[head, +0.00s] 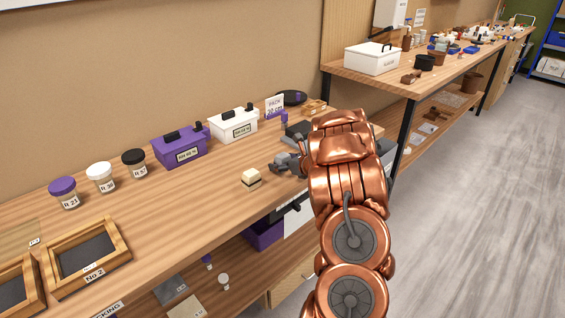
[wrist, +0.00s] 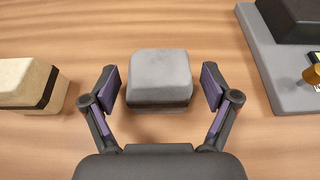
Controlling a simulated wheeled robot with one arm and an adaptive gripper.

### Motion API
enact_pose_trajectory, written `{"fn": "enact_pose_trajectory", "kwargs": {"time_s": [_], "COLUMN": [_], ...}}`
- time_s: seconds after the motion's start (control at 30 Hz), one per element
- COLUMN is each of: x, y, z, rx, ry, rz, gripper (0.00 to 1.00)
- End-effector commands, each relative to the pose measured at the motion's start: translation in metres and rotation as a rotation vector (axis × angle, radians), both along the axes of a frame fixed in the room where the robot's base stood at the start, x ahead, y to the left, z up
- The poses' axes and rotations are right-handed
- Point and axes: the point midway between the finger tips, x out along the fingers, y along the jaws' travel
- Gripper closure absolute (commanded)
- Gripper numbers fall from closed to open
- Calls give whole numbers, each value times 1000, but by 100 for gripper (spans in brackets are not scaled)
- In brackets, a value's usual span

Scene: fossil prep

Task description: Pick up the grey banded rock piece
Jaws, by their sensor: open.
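The grey rock piece (wrist: 160,76) lies on the wooden table in the wrist view, with a darker band along its lower side. My gripper (wrist: 165,88) is open, with one purple-padded finger on each side of the rock and a gap on both sides. In the head view my gripper (head: 284,162) is low over the table at the end of my copper arm. The grey rock cannot be made out clearly from the gripper there.
A cream block with a dark band (wrist: 28,84) lies left of my gripper, also in the head view (head: 251,179). A grey-based dark device (wrist: 272,60) stands close on the right. Purple (head: 180,147) and white (head: 233,125) boxes stand behind. Jars (head: 101,177) and wooden frames (head: 84,255) are further left.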

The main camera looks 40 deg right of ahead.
Motion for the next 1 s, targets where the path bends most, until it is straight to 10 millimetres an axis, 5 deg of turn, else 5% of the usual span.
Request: {"fn": "enact_pose_trajectory", "kwargs": {"time_s": [0.13,0.83,1.0], "x": [0,0,0], "y": [0,0,0], "z": [0,0,0], "rx": [0,1,0], "ry": [0,0,0], "rz": [0,0,0], "gripper": [19,91,91]}}
